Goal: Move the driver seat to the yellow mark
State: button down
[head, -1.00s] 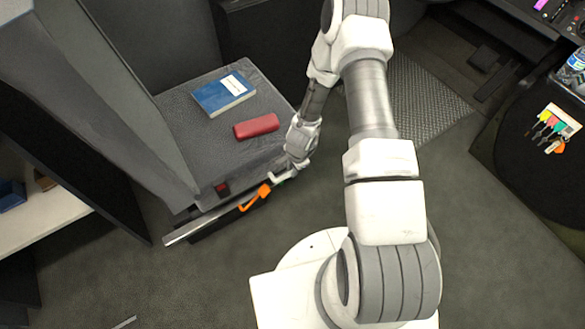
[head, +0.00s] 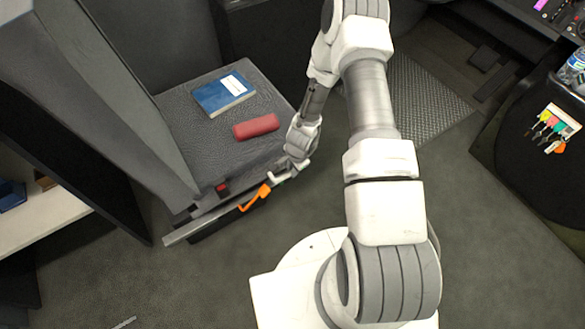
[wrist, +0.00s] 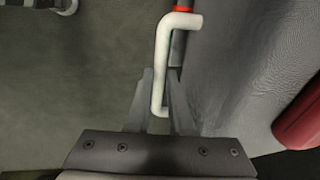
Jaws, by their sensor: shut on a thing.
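The grey driver seat (head: 193,140) stands at left with its backrest on the left side. A rail (head: 182,236) runs under its near edge, and an orange part (head: 256,197) sits on that edge. My gripper (head: 279,180) is low at the seat's near right corner. In the wrist view, my gripper (wrist: 162,98) has its fingers on either side of a white bent handle (wrist: 163,58) beside the seat and is shut on it. The handle has a red piece at its top end. I do not see a yellow mark in either view.
A blue book (head: 223,93) and a red case (head: 256,126) lie on the seat cushion. A white shelf (head: 45,218) is at left. A console (head: 545,150) with coloured tags and a bottle stands at right. Grey floor is clear near the seat's front and right.

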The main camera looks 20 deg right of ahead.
dwell(0.3)
jog(key=shift+w+d, duration=0.1)
jog(key=shift+d, duration=0.25)
jog(key=c, duration=0.8)
grip_release()
jog(key=s+r+p, duration=0.1)
jog(key=r+p, duration=0.1)
jog(key=r, duration=0.6)
jog(key=s+d+r+p, duration=0.1)
jog(key=s+r+p, duration=0.1)
jog(key=r, duration=0.7)
jog(key=shift+p, duration=0.85)
